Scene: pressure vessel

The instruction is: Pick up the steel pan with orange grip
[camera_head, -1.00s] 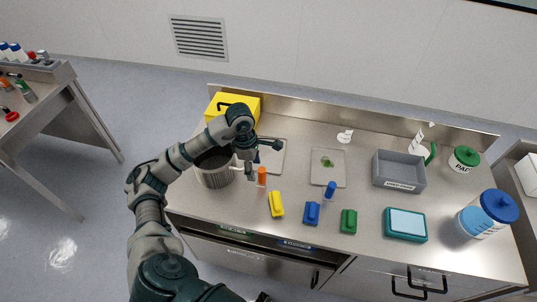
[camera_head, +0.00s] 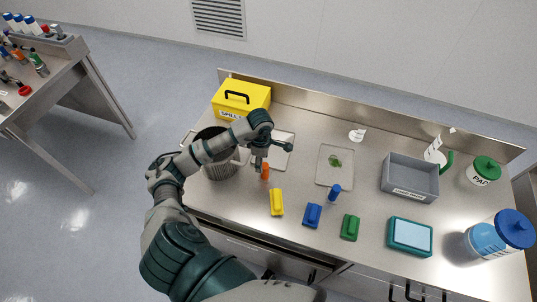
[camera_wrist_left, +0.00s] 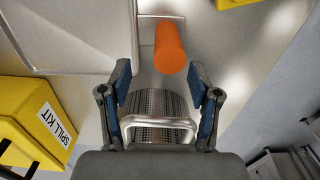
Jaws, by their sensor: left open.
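The steel pan (camera_head: 284,140) is a flat, square, shallow tray behind my left forearm, partly hidden by it. Its orange grip (camera_head: 265,171) is a short cylinder at the pan's near side. In the left wrist view the pan (camera_wrist_left: 60,35) fills the upper left, and the orange grip (camera_wrist_left: 170,48) lies at the top middle. My left gripper (camera_head: 258,164) is open and empty, close to the orange grip. In the wrist view its fingertips (camera_wrist_left: 160,72) stand on either side of the grip's near end, apart from it. My right gripper is not in view.

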